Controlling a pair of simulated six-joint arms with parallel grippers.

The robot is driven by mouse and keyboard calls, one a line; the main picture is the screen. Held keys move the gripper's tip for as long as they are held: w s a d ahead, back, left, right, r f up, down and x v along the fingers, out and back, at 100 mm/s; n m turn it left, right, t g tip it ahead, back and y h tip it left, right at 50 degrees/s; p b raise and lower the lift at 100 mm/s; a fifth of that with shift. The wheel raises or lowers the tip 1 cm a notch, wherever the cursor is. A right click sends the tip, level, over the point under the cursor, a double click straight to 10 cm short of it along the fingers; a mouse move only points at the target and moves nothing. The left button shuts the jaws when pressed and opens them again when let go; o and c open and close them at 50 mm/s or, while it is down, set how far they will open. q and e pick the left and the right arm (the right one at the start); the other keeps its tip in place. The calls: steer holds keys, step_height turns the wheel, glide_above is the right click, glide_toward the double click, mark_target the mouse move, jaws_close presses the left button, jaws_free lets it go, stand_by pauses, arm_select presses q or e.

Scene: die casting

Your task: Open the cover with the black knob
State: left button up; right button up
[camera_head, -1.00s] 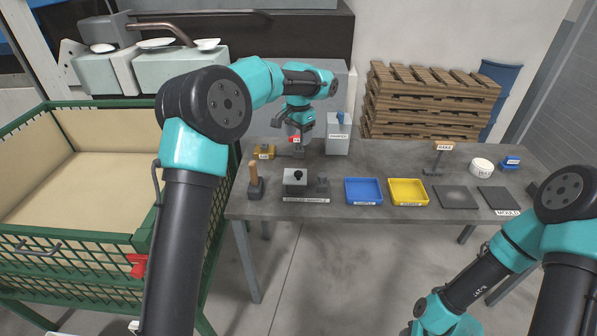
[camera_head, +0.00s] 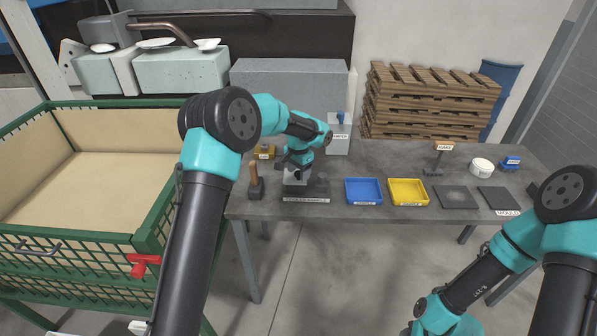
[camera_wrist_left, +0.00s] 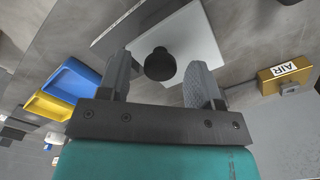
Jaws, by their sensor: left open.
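The cover (camera_wrist_left: 200,42) is a pale grey plate with a round black knob (camera_wrist_left: 158,64) standing up from it. In the head view the cover (camera_head: 292,180) sits at the table's front left, and my left gripper (camera_head: 297,172) hides its knob. My left gripper also shows in the left wrist view (camera_wrist_left: 161,76), open, pointing down, with one finger on each side of the knob. Gaps show between the knob and both fingers. I cannot tell how far down the fingers reach. My right gripper is out of sight; only its arm shows at the lower right.
A wooden-handled tool (camera_head: 256,185) stands close left of the cover. A yellow block labelled AIR (camera_wrist_left: 285,75) is behind it. A blue tray (camera_head: 363,191) and a yellow tray (camera_head: 408,192) lie to the right. A white box (camera_head: 339,135) stands at the back.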

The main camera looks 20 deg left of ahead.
arm_select(q)
steer(key=shift+f, duration=0.1)
steer(key=shift+c, duration=0.3)
jaws_close()
